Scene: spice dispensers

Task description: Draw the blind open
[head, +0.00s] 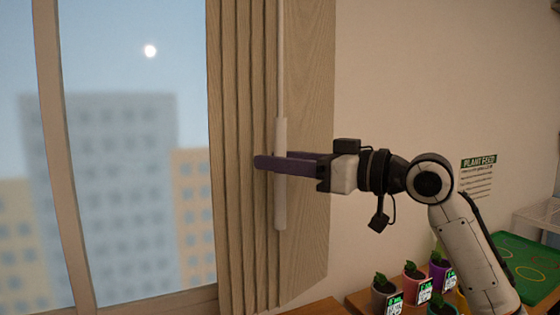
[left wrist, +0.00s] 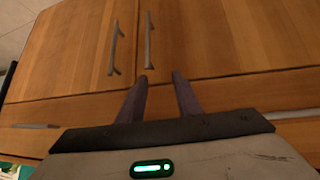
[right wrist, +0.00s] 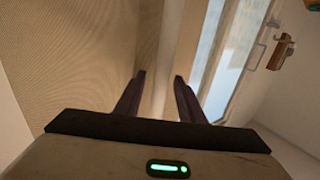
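The beige blind (head: 240,90) hangs in narrow vertical folds, bunched at the right side of the window. A white rod with a thicker handle (head: 281,205) hangs in front of its right edge. My right gripper (head: 285,162) reaches in from the right at the handle's height, its purple fingers on either side of the handle. In the right wrist view the fingers (right wrist: 160,78) stand apart; I cannot tell whether they touch the handle. My left gripper (left wrist: 160,78) is open and empty, pointing at wooden cabinet doors; it is outside the head view.
The window (head: 130,120) left of the blind is uncovered, with blurred buildings outside. Small potted plants (head: 415,285) stand on a wooden surface below my right arm. A green tray (head: 525,265) is at the right, and a plant feed notice (head: 479,175) is on the wall.

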